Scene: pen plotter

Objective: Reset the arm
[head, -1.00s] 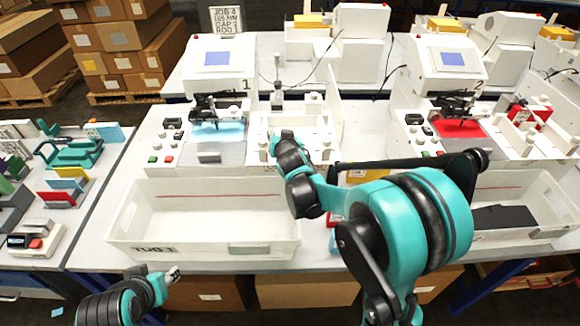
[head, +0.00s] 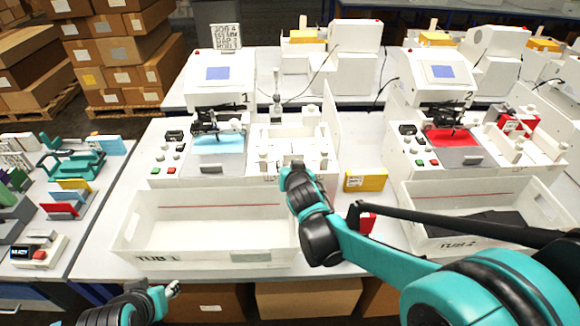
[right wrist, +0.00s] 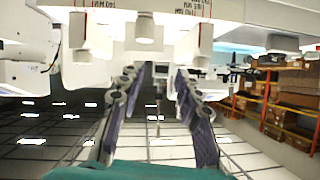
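My right gripper (head: 287,168) is at the front of the white fixture (head: 318,152) with posts, beside plotter 1 (head: 216,122). In the right wrist view its two fingers (right wrist: 157,105) stand apart with nothing between them. In the head view the wrist hides the fingertips. I cannot tell whether they touch the fixture. My left gripper (head: 173,289) is low at the left, in front of tub 1 (head: 140,257); its fingers are too small to read. Plotter 1 has a black pen mechanism over a cyan sheet (head: 218,143).
Plotter 2 (head: 452,120) with a red sheet stands to the right, behind tub 2 (head: 415,240), which holds dark sheets. A yellow box (head: 366,181) stands between the stations. A rack of coloured plates (head: 62,208) is at the left. My right arm crosses the front right.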

